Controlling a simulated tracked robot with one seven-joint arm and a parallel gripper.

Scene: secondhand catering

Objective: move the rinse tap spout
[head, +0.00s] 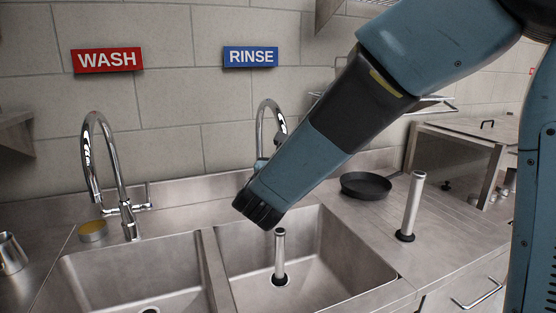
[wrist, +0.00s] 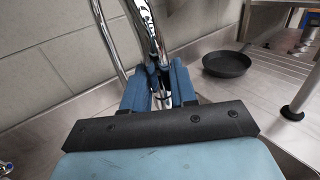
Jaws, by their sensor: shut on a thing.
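The rinse tap spout (head: 262,118) is a chrome gooseneck at the back of the right basin, under the blue RINSE sign (head: 250,56). My arm hides its lower part in the head view. In the wrist view the chrome spout (wrist: 147,30) comes down between the two blue fingers of my gripper (wrist: 160,85). The fingers are shut on it. In the head view my gripper (head: 258,166) is at the spout, mostly behind my wrist. The right basin (head: 330,262) lies below.
The wash tap (head: 88,150) stands left, under the red WASH sign (head: 108,60), behind the left basin (head: 130,270). A standpipe (head: 280,250) rises in the right basin. Another upright pipe (head: 413,205) and a black pan (head: 366,186) are on the right drainboard.

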